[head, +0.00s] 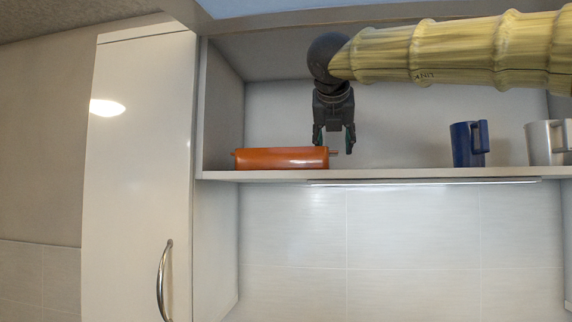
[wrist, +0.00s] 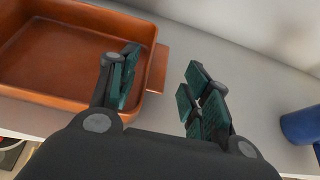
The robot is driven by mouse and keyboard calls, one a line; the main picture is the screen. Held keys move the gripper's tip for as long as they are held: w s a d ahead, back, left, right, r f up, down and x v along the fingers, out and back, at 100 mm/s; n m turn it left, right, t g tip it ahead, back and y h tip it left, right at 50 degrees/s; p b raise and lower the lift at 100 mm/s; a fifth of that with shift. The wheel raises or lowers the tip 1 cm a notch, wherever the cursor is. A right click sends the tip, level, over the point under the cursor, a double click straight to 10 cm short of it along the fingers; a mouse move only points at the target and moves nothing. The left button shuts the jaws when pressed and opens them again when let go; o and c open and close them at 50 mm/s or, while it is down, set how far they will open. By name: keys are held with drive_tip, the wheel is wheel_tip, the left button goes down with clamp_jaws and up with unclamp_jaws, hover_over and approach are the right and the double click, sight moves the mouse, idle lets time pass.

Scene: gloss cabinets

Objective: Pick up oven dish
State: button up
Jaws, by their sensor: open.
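The oven dish (head: 281,158) is an orange-brown rectangular dish with small end handles. It sits on the open shelf, toward the left in the head view. In the wrist view the dish (wrist: 62,62) fills the upper left, seen from above and empty inside. In the wrist view one finger of my gripper (wrist: 162,88) overlaps the dish's right wall, and the other is to the right, over bare shelf. The dish's right handle (wrist: 158,68) shows between the fingers. I cannot tell whether a finger touches the dish.
The shelf (head: 400,174) is clear between the dish and a blue mug (head: 467,145). A silver-grey mug (head: 541,144) stands further right. A tall glossy cabinet (head: 140,180) with a curved handle is at left. The shelf's side wall stands close to the dish's left end.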

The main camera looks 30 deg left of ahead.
drive_tip(key=shift+w+a+p, duration=0.2)
drive_tip(key=shift+w+p, duration=0.35)
drive_tip(key=p+x, duration=0.1)
drive_tip(key=x, duration=0.3)
drive_tip(key=shift+s+f, duration=0.1)
drive_tip(key=shift+s, duration=0.1)
drive_tip(key=c, duration=0.3)
clamp_jaws()
